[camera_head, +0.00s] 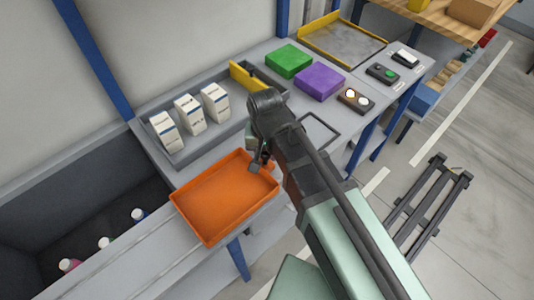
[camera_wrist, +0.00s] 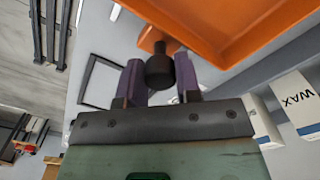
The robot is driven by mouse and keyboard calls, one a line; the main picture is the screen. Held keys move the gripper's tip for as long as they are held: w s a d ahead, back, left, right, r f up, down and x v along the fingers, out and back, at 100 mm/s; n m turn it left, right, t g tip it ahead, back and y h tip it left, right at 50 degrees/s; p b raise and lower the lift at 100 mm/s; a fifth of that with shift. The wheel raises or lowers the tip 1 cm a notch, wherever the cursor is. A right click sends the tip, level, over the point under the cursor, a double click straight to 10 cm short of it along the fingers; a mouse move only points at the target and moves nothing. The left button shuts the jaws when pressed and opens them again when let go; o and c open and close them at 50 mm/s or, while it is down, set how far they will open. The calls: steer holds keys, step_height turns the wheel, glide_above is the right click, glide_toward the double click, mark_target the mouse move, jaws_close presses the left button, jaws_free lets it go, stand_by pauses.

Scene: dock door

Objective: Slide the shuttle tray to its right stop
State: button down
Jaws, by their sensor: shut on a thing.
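The orange shuttle tray (camera_head: 222,203) lies empty on the grey rail at the front of the bench, in the lower middle of the head view. A dark round knob (camera_wrist: 160,70) on an orange tab stands at the tray's edge. My gripper (camera_head: 260,163) is at the tray's right upper corner, its two purple-grey fingers (camera_wrist: 161,82) on either side of the knob and shut on it. My arm hides part of the bench right of the tray.
Several white cartons (camera_head: 190,114) stand in a grey trough behind the tray. A dark square outline (camera_head: 320,130) marks the bench right of my gripper. Bottles (camera_head: 138,215) stand at left.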

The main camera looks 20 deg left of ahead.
steer(key=shift+w, duration=0.2)
steer(key=c, duration=0.8)
jaws_free()
steer(key=shift+w+d, duration=0.1)
steer(key=shift+w, duration=0.05)
steer(key=shift+r, duration=0.1)
step_height(320, 180, up, 11)
steer(key=p, duration=1.1)
steer(key=shift+f, duration=0.2)
